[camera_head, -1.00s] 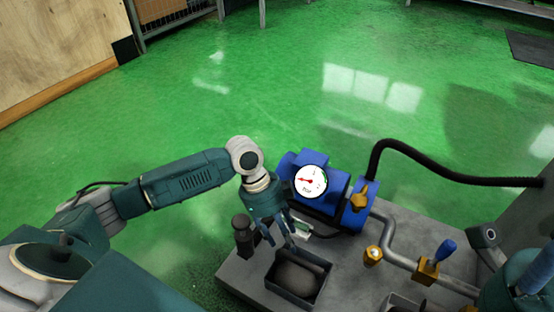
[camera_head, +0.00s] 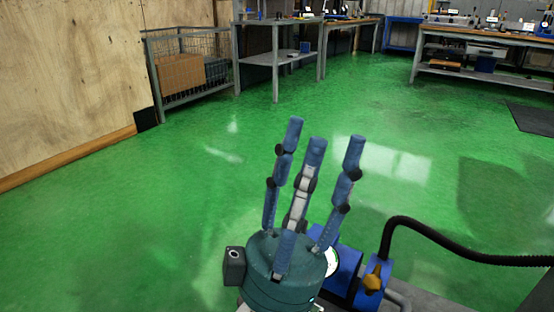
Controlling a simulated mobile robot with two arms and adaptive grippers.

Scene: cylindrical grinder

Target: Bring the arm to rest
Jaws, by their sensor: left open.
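My left gripper (camera_head: 308,160) is raised close in front of the head camera, at the lower middle of the view. Its blue fingers point upward and are spread apart, with nothing between them. Its teal palm hides part of the blue pump (camera_head: 345,270) and most of the white dial gauge (camera_head: 331,261) behind it. The rest of the left arm is below the picture edge. My right gripper is not in view.
A black hose (camera_head: 460,248) arches to the right from near a brass-coloured fitting (camera_head: 373,280). Green floor (camera_head: 120,230) lies open beyond. A wire cage (camera_head: 190,62) and workbenches (camera_head: 280,45) stand at the back; a wooden panel (camera_head: 65,80) is at left.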

